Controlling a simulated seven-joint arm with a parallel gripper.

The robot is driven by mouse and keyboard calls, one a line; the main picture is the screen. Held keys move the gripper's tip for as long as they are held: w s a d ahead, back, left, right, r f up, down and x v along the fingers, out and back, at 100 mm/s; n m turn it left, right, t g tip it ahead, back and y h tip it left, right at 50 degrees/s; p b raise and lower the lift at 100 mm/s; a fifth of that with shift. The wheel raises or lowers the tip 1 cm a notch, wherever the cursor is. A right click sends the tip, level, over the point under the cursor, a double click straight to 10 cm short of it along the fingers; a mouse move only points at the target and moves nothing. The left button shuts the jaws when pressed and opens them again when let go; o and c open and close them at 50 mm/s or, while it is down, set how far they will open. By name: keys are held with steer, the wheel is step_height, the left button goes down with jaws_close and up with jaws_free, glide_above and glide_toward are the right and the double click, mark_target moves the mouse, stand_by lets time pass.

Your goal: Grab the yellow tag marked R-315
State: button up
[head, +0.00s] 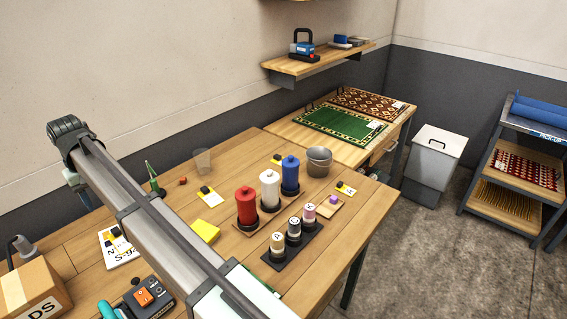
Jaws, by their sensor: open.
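Several small yellow-and-white tags with dark clips lie on the wooden table: one tag (214,201) left of the spools, one tag (277,161) behind them, and one tag (349,190) toward the right edge. Their print is too small to read, so I cannot tell which is R-315. A plain yellow block (205,230) lies beside my arm. My arm crosses the table from the bottom to the upper left and hides part of it.
Red (246,206), white (270,188) and blue (290,174) spools stand mid-table. A dark tray (270,260) with several small jars is in front. Grey bowls (319,162), a clear cup (202,161), a cardboard box (32,290) and an orange-switched device (150,297) also stand there.

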steer(key=shift+o, duration=1.1)
steer(key=w+d+m, duration=0.6)
steer(key=w+d, duration=0.7)
steer(key=d, duration=0.4)
steer(key=w+d+m, duration=0.6)
steer(key=w+d, duration=0.7)
steer(key=d, duration=0.4)
steer(key=w+d+m, duration=0.6)
steer(key=w+d, duration=0.7)
steer(key=d, duration=0.4)
steer(key=f, duration=0.8)
steer(key=shift+s+d+f, duration=0.1)
steer(key=shift+s, duration=0.2)
steer(key=shift+s+f, duration=0.15)
steer(key=shift+f, duration=1.2)
steer(key=shift+s+f, duration=0.1)
steer(key=shift+f, duration=1.2)
